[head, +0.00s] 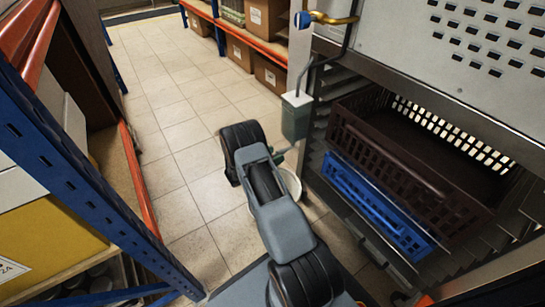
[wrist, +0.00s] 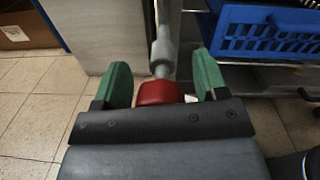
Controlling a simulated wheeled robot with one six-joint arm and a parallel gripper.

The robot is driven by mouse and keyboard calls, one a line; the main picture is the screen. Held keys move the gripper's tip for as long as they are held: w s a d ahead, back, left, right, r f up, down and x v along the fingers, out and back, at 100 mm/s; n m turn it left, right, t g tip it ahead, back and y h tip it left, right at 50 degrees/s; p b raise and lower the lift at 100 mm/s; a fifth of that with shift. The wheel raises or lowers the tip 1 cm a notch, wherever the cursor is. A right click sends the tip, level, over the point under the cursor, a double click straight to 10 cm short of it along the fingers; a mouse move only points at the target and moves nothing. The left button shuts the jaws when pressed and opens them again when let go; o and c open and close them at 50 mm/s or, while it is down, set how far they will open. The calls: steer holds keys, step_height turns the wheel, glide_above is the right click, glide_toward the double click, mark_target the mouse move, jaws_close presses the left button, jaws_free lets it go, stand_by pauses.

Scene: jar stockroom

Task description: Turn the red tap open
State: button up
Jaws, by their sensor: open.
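The red tap (wrist: 158,92) shows in the wrist view as a rounded red piece, with a grey pipe (wrist: 163,50) rising behind it. My gripper (wrist: 162,62) has two green fingers, set wide apart. The red piece lies between them in the picture, with a gap on each side and no clear contact. The dark gripper body hides its lower part. In the head view my arm covers the tap, and only a bit of green finger (head: 283,154) shows beyond the arm.
A blue crate (head: 375,205) and a dark brown crate (head: 410,160) sit in the rack at right. A white bucket (head: 291,184) stands on the floor beside my arm. A blue knob (head: 302,20) sits on a brass pipe above. The tiled aisle (head: 180,130) is clear at left.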

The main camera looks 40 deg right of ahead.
steer(key=shift+c, duration=0.2)
steer(key=c, duration=0.9)
steer(key=shift+a, duration=0.15)
